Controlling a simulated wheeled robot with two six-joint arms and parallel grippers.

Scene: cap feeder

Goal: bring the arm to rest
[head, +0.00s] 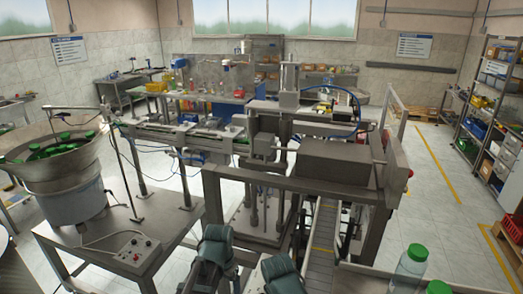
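Two dark grey-green rounded parts, which look like my own arm links, show at the bottom middle of the head view. I cannot make out gripper fingers on either, and nothing is seen held. A steel feeder bowl (63,168) with several green caps (48,152) inside stands at the left on a metal table (110,250). A clear bottle with a green cap (410,262) stands at the bottom right. Another green cap (438,287) shows beside it, cut off by the lower edge.
A steel machine frame with a large grey box (336,163) fills the middle, close beyond my arms. A narrow conveyor (322,243) runs under it. A control box (135,249) lies on the feeder's table.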

